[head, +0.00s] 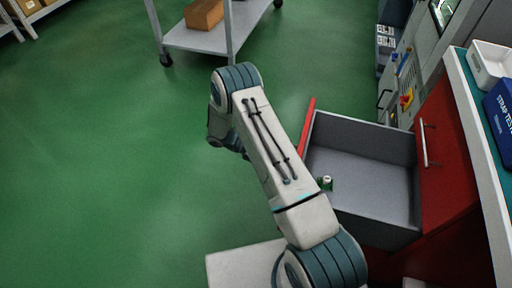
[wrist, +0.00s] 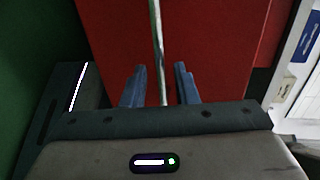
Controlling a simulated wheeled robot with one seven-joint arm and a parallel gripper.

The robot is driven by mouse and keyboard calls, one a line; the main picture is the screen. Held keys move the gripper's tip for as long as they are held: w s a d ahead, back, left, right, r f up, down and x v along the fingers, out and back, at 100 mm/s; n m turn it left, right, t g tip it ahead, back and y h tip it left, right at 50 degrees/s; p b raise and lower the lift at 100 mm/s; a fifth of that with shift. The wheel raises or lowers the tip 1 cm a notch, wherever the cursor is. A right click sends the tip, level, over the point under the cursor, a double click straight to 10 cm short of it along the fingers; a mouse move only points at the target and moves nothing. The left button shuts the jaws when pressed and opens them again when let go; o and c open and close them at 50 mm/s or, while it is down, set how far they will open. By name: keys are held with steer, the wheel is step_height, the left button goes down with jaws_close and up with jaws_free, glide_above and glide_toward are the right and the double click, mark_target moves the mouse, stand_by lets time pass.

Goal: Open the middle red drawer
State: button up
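A red-fronted drawer (head: 350,170) stands pulled out from the red cabinet (head: 450,160) in the head view. Its grey inside is largely visible, and its red front edge shows at the left. Above it, a closed red drawer has a metal bar handle (head: 425,145). In the wrist view, a red drawer front (wrist: 215,40) fills the middle, with a metal bar handle (wrist: 157,45) running between the fingers of my gripper (wrist: 160,86). The fingers stand apart with a gap on each side of the bar. My gripper is hidden in the head view.
A small green and white item (head: 326,183) shows at the open drawer, beside my arm. A worktop (head: 475,120) carries a white bin (head: 490,65) and a blue box (head: 502,115). A grey cart (head: 200,38) stands at the back. Green floor at left is clear.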

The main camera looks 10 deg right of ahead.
steer(key=v, duration=1)
steer(key=shift+a+p, duration=0.25)
steer(key=shift+p, duration=0.1)
steer(key=shift+w+r, duration=0.1)
steer(key=shift+r, duration=0.15)
